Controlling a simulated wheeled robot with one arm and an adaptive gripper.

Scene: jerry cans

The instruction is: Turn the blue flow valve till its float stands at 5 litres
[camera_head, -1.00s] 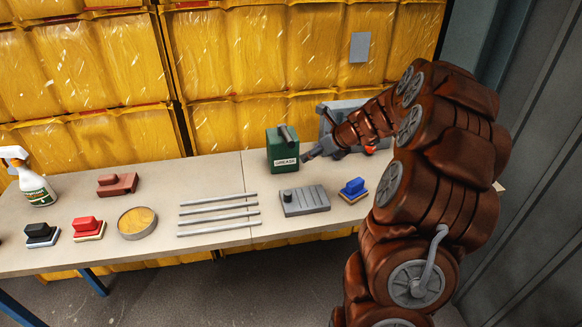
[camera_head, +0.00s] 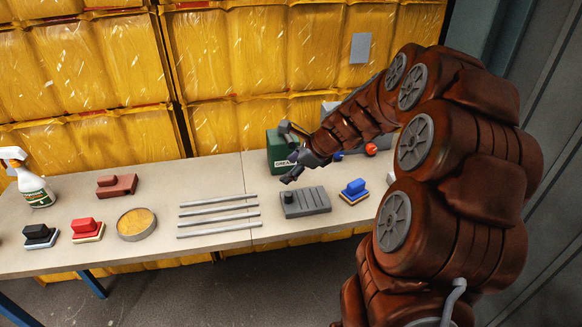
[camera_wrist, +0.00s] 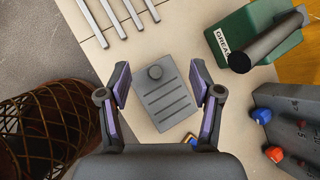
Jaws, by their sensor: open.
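The grey valve panel (camera_wrist: 284,105) shows at the right edge of the wrist view, with a blue valve knob (camera_wrist: 261,116) and a red knob (camera_wrist: 274,153) on its face. In the head view, the blue knob (camera_head: 338,156) and red knob (camera_head: 371,149) show below my forearm, which hides most of the panel. The scale marks are too small to read, and I cannot make out the float. My gripper (camera_head: 289,153) is open and empty, left of the panel. In the wrist view, its fingers (camera_wrist: 160,82) are spread above a grey ribbed plate, apart from the knobs.
The grey ribbed plate (camera_head: 306,202) lies below my gripper, with a green grease can (camera_head: 280,142) just behind. A blue-handled block (camera_head: 354,189) lies to the right. Several metal rods (camera_head: 218,215) lie to the left.

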